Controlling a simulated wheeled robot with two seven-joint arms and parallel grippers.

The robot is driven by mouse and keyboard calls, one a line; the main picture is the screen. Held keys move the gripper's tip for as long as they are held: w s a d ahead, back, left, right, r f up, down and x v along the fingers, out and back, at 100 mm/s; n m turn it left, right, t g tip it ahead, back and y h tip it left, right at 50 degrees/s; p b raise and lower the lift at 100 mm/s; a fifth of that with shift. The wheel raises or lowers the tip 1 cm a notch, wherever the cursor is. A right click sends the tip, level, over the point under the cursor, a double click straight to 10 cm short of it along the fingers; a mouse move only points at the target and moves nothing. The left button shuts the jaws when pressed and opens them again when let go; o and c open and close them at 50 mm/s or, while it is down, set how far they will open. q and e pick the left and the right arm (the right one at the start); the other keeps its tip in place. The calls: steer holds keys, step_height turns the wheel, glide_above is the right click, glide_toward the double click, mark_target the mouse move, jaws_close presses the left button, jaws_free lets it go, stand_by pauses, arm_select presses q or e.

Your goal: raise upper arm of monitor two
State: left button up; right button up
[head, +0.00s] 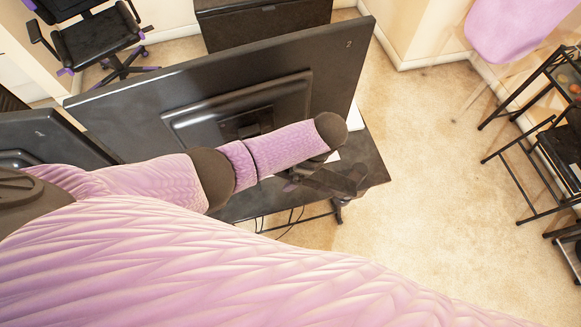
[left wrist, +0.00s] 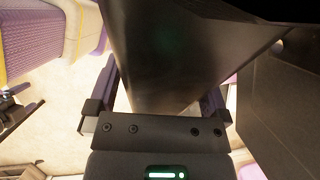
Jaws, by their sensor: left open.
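Monitor two (head: 260,85) is the large black screen marked "2", seen from behind in the head view, with a raised rear panel. My left arm crosses in front of it, hiding the lower back and most of its support arm. My left gripper (head: 318,180) is low near the monitor's lower right, over the desk. In the left wrist view the left gripper (left wrist: 160,88) is open, its fingers either side of a broad dark part (left wrist: 165,50). I cannot tell whether this is the upper arm or whether the fingers touch it. The right gripper is not in view.
Monitor one (head: 45,138) stands at the left, partly cut off. The dark desk (head: 372,165) lies under monitor two, with cables below. An office chair (head: 95,45) and a dark cabinet (head: 262,22) are behind. Black metal stands (head: 535,130) are at right; the floor between is clear.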

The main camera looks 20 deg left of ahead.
arm_select(q)
jaws_close()
stand_by(0.5)
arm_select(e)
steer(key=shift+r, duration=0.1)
